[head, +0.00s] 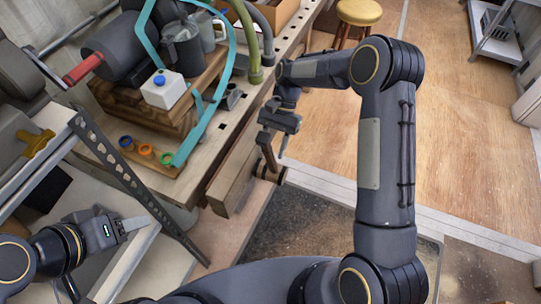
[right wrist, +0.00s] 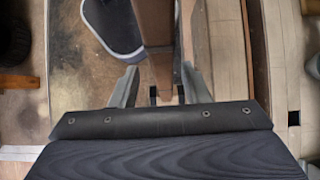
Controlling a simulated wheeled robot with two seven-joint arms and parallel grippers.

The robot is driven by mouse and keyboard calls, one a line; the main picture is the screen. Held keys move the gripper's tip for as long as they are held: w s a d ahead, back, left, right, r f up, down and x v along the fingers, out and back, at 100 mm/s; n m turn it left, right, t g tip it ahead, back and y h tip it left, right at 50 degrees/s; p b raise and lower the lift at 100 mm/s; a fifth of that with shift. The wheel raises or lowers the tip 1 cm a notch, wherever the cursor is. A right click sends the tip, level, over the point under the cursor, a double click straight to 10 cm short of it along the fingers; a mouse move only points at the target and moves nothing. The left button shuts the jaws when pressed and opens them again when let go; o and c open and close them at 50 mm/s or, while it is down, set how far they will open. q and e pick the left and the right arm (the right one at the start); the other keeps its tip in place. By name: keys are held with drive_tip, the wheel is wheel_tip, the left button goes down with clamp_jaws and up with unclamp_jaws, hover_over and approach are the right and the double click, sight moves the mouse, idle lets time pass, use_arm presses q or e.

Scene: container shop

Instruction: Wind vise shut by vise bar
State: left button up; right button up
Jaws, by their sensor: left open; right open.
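The wooden vise jaw (head: 232,178) is at the front edge of the workbench (head: 213,160), left of centre in the head view. The brown vise bar (head: 267,152) hangs near its outer end, just below my right gripper (head: 277,148). In the right wrist view the bar (right wrist: 155,35) runs down between the two fingers of my right gripper (right wrist: 160,88). The fingers are open, with a gap visible on each side of the bar's end. My left gripper (head: 138,224) is open and empty at the lower left, away from the vise.
A perforated metal strut (head: 115,165) stands near my left gripper.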

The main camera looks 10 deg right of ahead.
drive_tip(key=v, duration=0.4)
